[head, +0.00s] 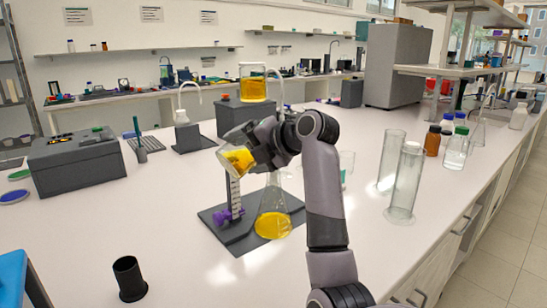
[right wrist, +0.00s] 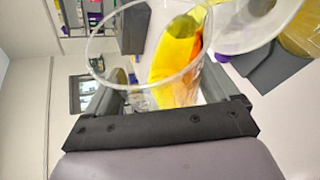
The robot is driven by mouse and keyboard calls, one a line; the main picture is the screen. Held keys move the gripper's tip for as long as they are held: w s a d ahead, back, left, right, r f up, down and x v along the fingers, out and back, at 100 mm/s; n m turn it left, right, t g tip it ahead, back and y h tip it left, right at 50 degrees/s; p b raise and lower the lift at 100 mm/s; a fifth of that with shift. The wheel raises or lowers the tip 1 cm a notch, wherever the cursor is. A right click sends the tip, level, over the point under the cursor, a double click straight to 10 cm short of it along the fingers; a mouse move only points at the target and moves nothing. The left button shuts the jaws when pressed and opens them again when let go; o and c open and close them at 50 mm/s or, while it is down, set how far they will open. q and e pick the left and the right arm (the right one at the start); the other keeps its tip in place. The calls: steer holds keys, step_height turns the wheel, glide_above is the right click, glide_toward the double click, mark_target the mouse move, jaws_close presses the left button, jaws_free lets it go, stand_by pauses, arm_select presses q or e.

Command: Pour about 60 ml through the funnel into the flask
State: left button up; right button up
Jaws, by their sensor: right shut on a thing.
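My right gripper (head: 252,146) is shut on a clear beaker (head: 229,172), strongly tilted, with yellow liquid in it. In the right wrist view the beaker (right wrist: 110,74) shows close up, its yellow liquid lying toward the rim; I cannot tell whether a stream is falling. A pale round rim, apparently the funnel (right wrist: 240,42), is close beside the beaker's mouth. In the head view my gripper hides the funnel. The conical flask (head: 273,215) stands upright below on a dark base, with yellow liquid at its bottom. My left gripper is not in view.
A vessel of yellow liquid (head: 253,88) appears to stand on a grey block behind. Clear cylinders (head: 403,185) and several bottles (head: 455,150) stand to the right. A grey box (head: 77,165) is at left, a black cup (head: 129,278) at front left. The front bench is mostly clear.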

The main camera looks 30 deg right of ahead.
steer(key=shift+d+r+m+y+p, duration=0.25)
steer(key=shift+r+m+y+p, duration=0.1)
steer(key=shift+r+m+y, duration=0.1)
stand_by(2.3)
steer(key=shift+f, duration=0.1)
steer(key=shift+f+n+h+b, duration=0.35)
steer(key=shift+h+b, duration=0.1)
steer(key=shift+f+n+h, duration=0.5)
steer(key=shift+a+r+n+h+p, duration=0.2)
steer(key=shift+r+n+h+p, duration=0.15)
steer(key=shift+n+h+p, duration=0.25)
steer(key=shift+a+f, duration=0.2)
steer(key=shift+f, duration=0.05)
steer(key=shift+n+h+p, duration=0.3)
